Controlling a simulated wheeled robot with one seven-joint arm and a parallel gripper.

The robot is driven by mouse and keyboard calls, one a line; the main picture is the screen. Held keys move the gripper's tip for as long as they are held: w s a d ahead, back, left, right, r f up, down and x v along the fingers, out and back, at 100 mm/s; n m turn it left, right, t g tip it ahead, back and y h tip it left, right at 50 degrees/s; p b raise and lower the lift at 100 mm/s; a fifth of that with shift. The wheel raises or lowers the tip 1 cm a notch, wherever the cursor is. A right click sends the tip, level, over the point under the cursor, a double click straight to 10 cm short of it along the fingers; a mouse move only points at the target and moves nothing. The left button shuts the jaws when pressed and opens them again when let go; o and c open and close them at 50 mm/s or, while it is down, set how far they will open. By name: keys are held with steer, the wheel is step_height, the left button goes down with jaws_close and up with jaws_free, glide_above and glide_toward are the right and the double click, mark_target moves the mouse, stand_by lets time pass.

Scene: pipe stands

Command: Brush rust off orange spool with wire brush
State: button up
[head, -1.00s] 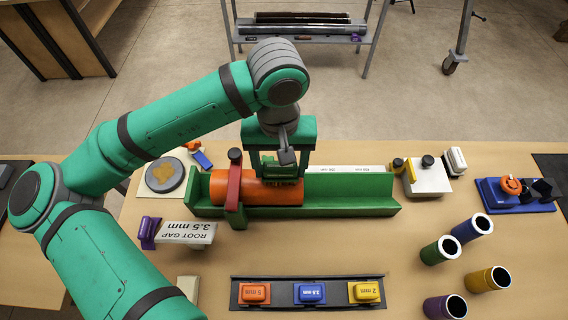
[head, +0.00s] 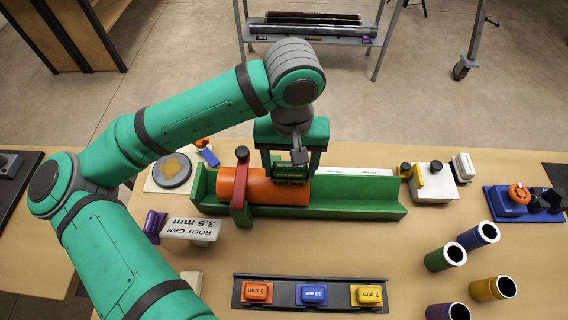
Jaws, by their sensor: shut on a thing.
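The orange spool (head: 262,194) lies on its side in the green V-shaped trough (head: 355,212), at the left part of it. A red clamp bar (head: 241,187) with a dark knob crosses over the spool. My gripper (head: 291,172) points down over the spool's right end. It is shut on a dark, mostly hidden thing, which looks like the wire brush (head: 290,183), at the spool's top. I cannot tell whether the bristles touch the spool. No rust shows clearly on the visible side.
A black rack (head: 340,304) with orange, blue and yellow blocks lies in front. Several coloured tubes (head: 446,253) stand at the right. A "ROOT GAP 3.5 mm" sign (head: 191,229) and a round plate (head: 172,171) are at the left. Bare table lies between trough and rack.

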steer(key=shift+d+f, duration=0.1)
steer(key=shift+d, duration=0.15)
steer(key=shift+s+a, duration=0.1)
steer(key=shift+a, duration=1.35)
steer(key=shift+d, duration=0.1)
steer(key=shift+d, duration=1.2)
steer(key=shift+a, duration=0.1)
steer(key=shift+r, duration=3.5)
step_height(320, 180, down, 7)
steer(key=shift+r, duration=0.15)
steer(key=shift+f, duration=0.2)
